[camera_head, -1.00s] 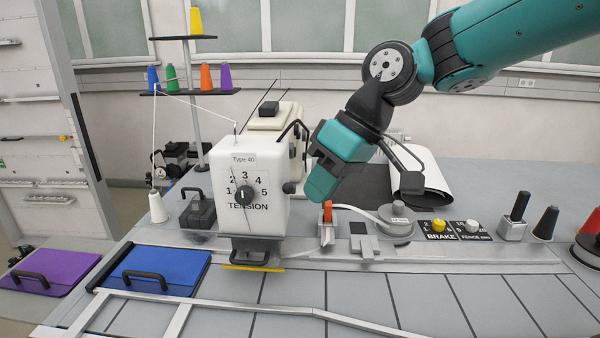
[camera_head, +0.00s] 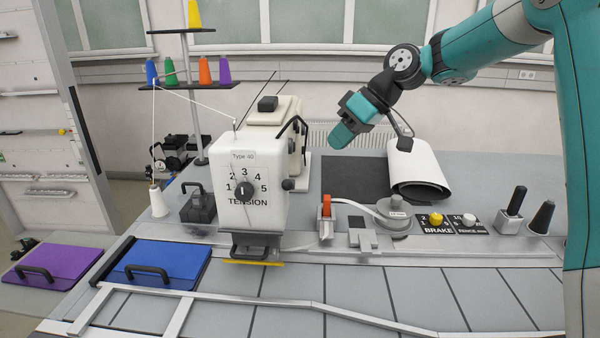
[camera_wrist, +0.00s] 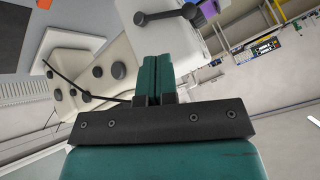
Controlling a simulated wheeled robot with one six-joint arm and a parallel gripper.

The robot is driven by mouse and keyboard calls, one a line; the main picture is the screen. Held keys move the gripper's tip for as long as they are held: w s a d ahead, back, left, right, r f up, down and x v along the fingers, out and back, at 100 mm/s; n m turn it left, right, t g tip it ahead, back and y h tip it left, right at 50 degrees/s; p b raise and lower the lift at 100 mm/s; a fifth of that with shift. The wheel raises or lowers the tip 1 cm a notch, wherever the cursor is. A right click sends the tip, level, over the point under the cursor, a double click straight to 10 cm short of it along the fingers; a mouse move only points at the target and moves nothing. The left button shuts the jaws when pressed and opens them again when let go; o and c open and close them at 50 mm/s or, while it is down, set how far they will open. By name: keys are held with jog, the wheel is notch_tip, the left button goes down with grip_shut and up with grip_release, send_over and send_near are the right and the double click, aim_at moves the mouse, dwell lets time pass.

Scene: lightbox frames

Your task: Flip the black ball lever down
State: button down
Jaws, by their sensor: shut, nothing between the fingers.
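The white machine head (camera_head: 222,172) stands at centre left in the head view. A round black knob (camera_head: 288,184) sticks out from its right side. A bent black bar (camera_head: 296,124) rises above that side. In the wrist view, a black lever (camera_wrist: 166,15) with rounded ends lies across the white head at the top edge. I cannot tell which end is its ball. My gripper (camera_head: 340,136) is shut and empty, up and to the right of the machine in the head view, apart from it. In the wrist view its fingers (camera_wrist: 158,68) are together.
An orange-topped lever (camera_head: 326,207), a round grey disc (camera_head: 395,211) and a brake panel (camera_head: 450,223) lie right of the head. A white roll (camera_head: 418,165) rests at the back right. A spool stand (camera_head: 190,88) rises at the left. The dark mat (camera_head: 352,178) is clear.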

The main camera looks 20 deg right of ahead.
aim_at(289, 185)
jog(key=a+r+p+x, duration=0.1)
jog(key=p+x, duration=0.2)
jog(key=x, duration=0.8)
jog(key=shift+s+a+p, duration=0.35)
jog(key=shift+f, duration=0.15)
